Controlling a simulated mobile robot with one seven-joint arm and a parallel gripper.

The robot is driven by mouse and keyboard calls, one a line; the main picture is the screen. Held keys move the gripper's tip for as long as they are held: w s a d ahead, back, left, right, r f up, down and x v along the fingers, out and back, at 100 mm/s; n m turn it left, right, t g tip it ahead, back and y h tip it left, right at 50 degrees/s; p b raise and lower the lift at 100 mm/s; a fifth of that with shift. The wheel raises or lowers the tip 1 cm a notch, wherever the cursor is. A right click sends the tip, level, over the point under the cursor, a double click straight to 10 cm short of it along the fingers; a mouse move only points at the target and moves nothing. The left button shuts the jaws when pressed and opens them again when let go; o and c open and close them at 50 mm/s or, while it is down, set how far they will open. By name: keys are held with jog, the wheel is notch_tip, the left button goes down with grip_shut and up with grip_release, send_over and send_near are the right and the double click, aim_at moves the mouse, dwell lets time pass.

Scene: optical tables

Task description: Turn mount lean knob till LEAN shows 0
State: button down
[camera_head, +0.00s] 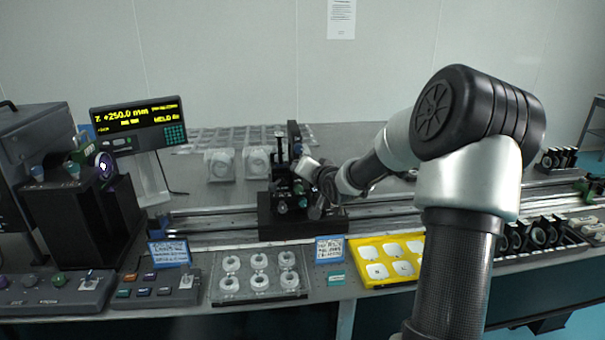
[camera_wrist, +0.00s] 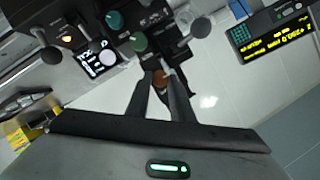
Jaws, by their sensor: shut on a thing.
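The dark mount (camera_head: 281,185) stands on a black carrier on the rail, in the middle of the head view. In the wrist view its underside and several knobs fill the top. My gripper (camera_wrist: 161,82) is shut on an orange-brown knob (camera_wrist: 160,78), with a finger on each side of it. In the head view my gripper (camera_head: 306,172) reaches the mount's right side, and its fingertips are hard to make out.
Green knobs (camera_wrist: 139,41) and a grey knob (camera_wrist: 200,27) sit close to my fingers. A yellow-lettered readout (camera_head: 137,117) stands at the left, showing Z +250.0 mm. A clear tray of white rings (camera_head: 258,297) and a yellow tray (camera_head: 362,247) lie in front of the rail.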

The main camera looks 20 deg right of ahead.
jog(key=shift+n, duration=0.3)
dwell(0.4)
jog(key=c, duration=1.6)
grip_release()
jog(key=shift+o, duration=0.2)
jog(key=shift+s+r, duration=0.1)
jog(key=shift+s, duration=0.05)
jog(key=p+v, duration=0.4)
jog(key=v, duration=1.3)
jog(key=shift+a, duration=0.15)
jog(key=shift+r, duration=0.1)
